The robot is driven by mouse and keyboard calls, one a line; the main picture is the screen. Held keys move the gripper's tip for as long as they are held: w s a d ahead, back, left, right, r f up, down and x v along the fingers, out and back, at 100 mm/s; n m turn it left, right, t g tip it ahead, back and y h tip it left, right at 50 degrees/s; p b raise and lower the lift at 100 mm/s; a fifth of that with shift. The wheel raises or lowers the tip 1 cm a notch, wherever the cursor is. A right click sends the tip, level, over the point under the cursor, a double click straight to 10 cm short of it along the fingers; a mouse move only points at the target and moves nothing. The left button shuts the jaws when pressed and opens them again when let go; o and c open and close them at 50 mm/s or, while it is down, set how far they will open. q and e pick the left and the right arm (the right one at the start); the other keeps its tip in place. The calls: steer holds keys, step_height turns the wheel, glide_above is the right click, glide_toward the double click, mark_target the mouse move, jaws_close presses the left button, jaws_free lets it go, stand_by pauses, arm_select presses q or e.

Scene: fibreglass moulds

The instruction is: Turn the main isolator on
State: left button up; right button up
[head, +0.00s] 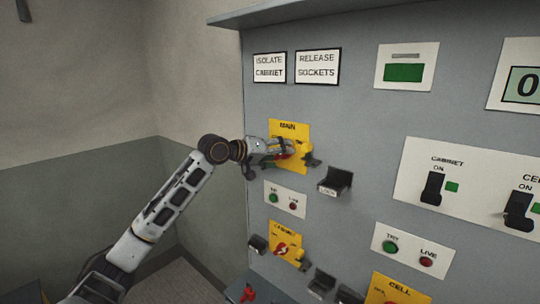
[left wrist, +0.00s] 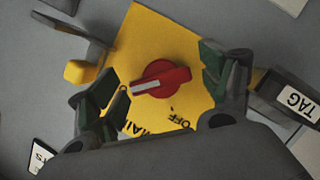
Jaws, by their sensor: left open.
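The main isolator is a yellow plate (head: 287,128) marked MAIN, on the grey cabinet. Its red rotary knob (left wrist: 160,79) shows clearly in the left wrist view, with a white pointer bar directed to the left of that picture, not at the OFF mark (left wrist: 181,123). My left gripper (head: 284,149) is at the plate and hides most of the knob in the head view. In the left wrist view its green-padded fingers (left wrist: 163,77) are open, one on each side of the knob, with visible gaps. My right gripper is not in view.
A yellow tab (left wrist: 78,72) sticks out beside the plate. A black LOCK holder (head: 335,182) is right of and below the main plate. A lower yellow CABINET isolator (head: 285,240) and CELL plate (head: 392,289) sit below. Black switches (head: 433,187) are at right.

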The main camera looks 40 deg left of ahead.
arm_select(q)
steer(key=shift+s, duration=0.1)
steer(key=v, duration=1.1)
steer(key=shift+s, duration=0.35)
steer(key=shift+a+r, duration=0.1)
stand_by(0.7)
